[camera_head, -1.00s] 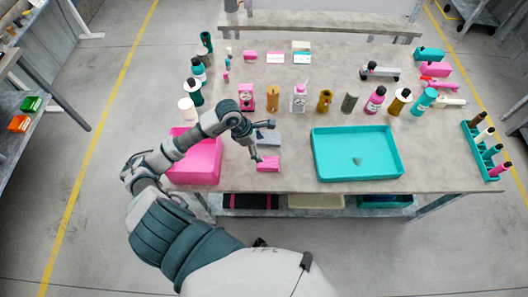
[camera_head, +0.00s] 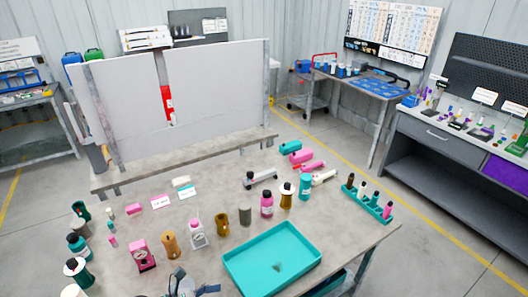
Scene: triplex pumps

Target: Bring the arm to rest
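My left gripper (camera_head: 177,283) shows only in part at the bottom edge of the head view, just in front of the table's row of bottles and left of the teal tray (camera_head: 232,268). Whether its fingers are open or shut cannot be made out. A small blue-grey piece (camera_head: 208,290) is beside it, cut off by the frame edge. The rest of the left arm is out of view. My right gripper is not in view.
The grey table (camera_head: 330,232) bears several bottles and cylinders, a pink gauge-like item (camera_head: 143,255) and a teal rack (camera_head: 368,203) at right. White panels (camera_head: 215,85) stand behind. A workbench (camera_head: 440,140) is at far right; floor lies between.

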